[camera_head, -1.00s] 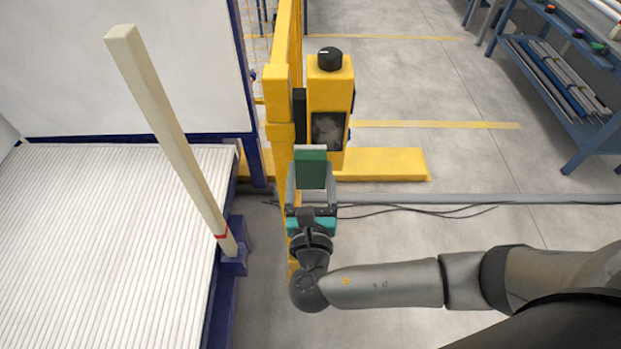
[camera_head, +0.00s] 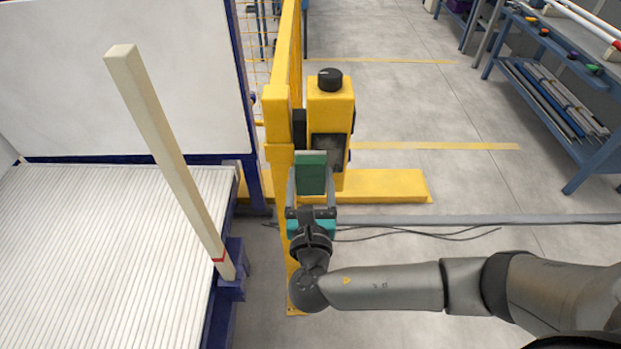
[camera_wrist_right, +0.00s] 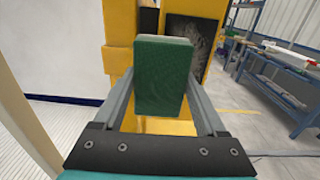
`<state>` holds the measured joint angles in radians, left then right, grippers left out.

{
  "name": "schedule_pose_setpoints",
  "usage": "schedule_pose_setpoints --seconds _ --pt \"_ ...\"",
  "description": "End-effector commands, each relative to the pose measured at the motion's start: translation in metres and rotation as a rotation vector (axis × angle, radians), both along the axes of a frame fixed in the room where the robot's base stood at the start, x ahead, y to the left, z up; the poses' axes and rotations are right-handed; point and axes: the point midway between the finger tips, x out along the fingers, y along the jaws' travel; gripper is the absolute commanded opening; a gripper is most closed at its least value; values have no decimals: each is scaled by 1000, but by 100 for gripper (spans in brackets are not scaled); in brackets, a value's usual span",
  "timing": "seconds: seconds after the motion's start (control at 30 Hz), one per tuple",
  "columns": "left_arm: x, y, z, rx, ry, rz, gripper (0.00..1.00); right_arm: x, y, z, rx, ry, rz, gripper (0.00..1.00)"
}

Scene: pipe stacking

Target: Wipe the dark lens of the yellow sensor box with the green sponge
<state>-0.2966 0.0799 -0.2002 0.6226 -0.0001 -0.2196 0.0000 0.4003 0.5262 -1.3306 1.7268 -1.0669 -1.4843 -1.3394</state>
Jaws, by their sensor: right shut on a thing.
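The yellow sensor box (camera_head: 330,98) stands on a yellow post, with a black knob on its top. Its dark lens (camera_head: 331,149) faces me and looks smudged with grey; the sponge hides its lower left part in the head view. The lens also shows in the right wrist view (camera_wrist_right: 191,36), behind and to the right of the sponge. My right gripper (camera_head: 311,178) is shut on the green sponge (camera_head: 310,172) and holds it upright in front of the box. In the right wrist view the sponge (camera_wrist_right: 165,76) sits between both fingers. I cannot tell whether it touches the box. My left gripper is not in view.
A yellow fence post (camera_head: 277,125) stands close on the left of the box. A pale wooden bar (camera_head: 170,160) leans up beside the ribbed white bed (camera_head: 110,260) at left. Blue shelving (camera_head: 560,90) stands at far right. Dark cables (camera_head: 430,236) lie on the floor.

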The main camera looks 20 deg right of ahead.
Motion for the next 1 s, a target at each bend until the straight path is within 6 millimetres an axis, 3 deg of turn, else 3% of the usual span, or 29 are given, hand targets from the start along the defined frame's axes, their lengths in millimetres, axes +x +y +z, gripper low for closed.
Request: schedule_pose_setpoints --seconds 1.0 --pt "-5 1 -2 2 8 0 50 17 -5 0 1 0 1 29"
